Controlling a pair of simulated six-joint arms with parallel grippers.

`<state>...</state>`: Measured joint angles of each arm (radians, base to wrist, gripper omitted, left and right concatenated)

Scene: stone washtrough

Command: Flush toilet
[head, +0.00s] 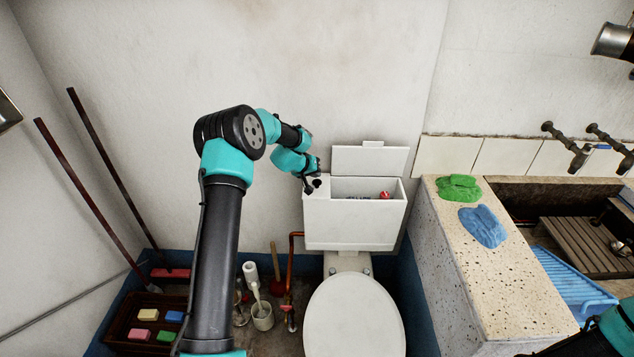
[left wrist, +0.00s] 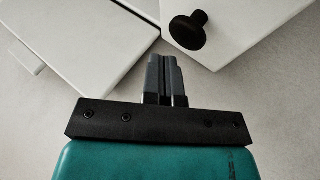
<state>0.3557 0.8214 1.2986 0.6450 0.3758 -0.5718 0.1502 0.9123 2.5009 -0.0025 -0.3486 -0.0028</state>
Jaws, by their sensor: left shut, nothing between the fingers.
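The white toilet (head: 353,318) stands below its tank (head: 350,228), against the wall. The tank's lid (head: 370,160) is raised, and a small red item (head: 384,195) shows inside. My left gripper (head: 310,187) is at the tank's upper left corner. In the left wrist view its fingers (left wrist: 166,72) are shut together and empty. A black round knob (left wrist: 188,30) sticks out from a white surface just beyond and right of the fingertips, apart from them. A white panel lies to their left. My right gripper is not in view; only part of that arm shows.
A speckled stone washtrough (head: 490,270) stands close to the right, with a green cloth (head: 459,188) and a blue cloth (head: 483,226). A plunger (head: 277,280), a brush holder (head: 262,317) and a crate (head: 118,322) with colored sponges sit on the floor left of the toilet.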

